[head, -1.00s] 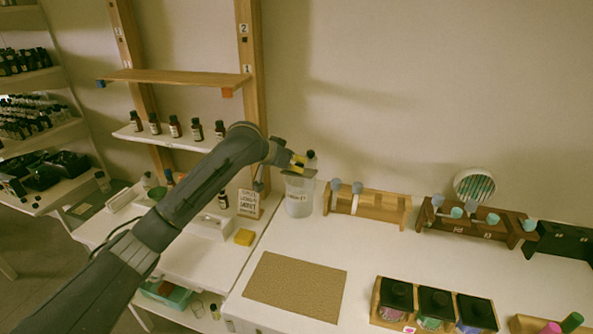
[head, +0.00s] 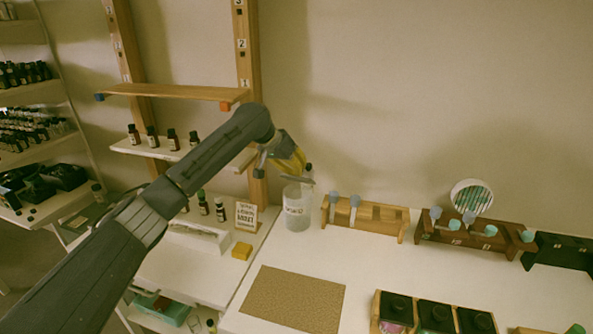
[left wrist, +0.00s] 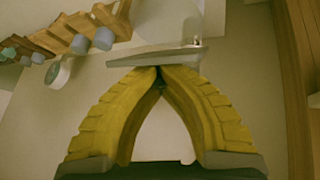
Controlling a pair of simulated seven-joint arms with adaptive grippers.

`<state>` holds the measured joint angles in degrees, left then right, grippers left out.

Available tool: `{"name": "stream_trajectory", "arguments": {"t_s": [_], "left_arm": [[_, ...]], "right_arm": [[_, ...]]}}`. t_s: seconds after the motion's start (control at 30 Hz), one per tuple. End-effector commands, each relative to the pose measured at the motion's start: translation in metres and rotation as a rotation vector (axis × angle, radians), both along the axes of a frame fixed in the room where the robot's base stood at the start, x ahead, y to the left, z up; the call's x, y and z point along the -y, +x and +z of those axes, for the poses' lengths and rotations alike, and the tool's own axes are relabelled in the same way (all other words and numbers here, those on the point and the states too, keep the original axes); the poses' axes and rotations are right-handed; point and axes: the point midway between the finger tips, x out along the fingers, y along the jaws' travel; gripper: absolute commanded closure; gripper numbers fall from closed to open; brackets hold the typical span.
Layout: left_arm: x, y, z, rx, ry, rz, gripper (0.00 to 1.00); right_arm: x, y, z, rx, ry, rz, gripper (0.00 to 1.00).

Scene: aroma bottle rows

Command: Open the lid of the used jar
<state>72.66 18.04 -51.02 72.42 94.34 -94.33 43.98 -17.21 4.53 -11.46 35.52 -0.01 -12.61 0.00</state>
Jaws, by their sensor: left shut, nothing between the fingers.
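The used jar (head: 296,214) is a translucent pale container with a label, standing upright at the back left of the white table. Its lid (head: 301,181) shows at the mouth as a thin grey plate with a dark knob (head: 308,167); I cannot tell exactly how far it is tilted. My left gripper (head: 302,173) has yellow fingers pointing down beside the lid. In the left wrist view the fingertips (left wrist: 159,70) meet, empty, right at the near edge of the lid (left wrist: 150,57); contact is unclear. The jar (left wrist: 168,20) is partly hidden behind the lid there. My right gripper is not in view.
A light wooden rack (head: 378,219) stands close right of the jar, with a dark brown rack (head: 460,240) farther right. A shelf post (head: 249,90) rises left of the jar, near my arm. A sign card (head: 246,214) and a tan mat (head: 293,298) are nearby.

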Motion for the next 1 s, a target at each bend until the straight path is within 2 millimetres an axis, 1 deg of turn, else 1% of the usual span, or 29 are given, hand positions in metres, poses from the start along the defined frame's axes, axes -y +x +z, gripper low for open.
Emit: {"name": "stream_trajectory", "arguments": {"t_s": [0.17, 0.5, 0.57, 0.87, 1.0], "left_arm": [[0.002, -0.001, 0.0, 0.0, -0.001, -0.003, 1.0], [0.003, -0.001, -0.001, -0.001, -0.001, -0.005, 0.6], [0.003, -0.001, -0.001, -0.001, -0.001, -0.003, 0.54], [0.0, -0.001, 0.001, 0.001, -0.001, -0.002, 0.54], [-0.006, -0.005, 0.011, 0.003, 0.001, -0.001, 0.54]], "right_arm": [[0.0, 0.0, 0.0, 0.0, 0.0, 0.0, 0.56], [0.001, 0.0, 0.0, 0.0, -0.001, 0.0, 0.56], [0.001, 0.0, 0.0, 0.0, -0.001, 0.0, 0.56], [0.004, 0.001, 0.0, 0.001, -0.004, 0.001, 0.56], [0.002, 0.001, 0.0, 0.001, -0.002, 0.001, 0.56]]}}
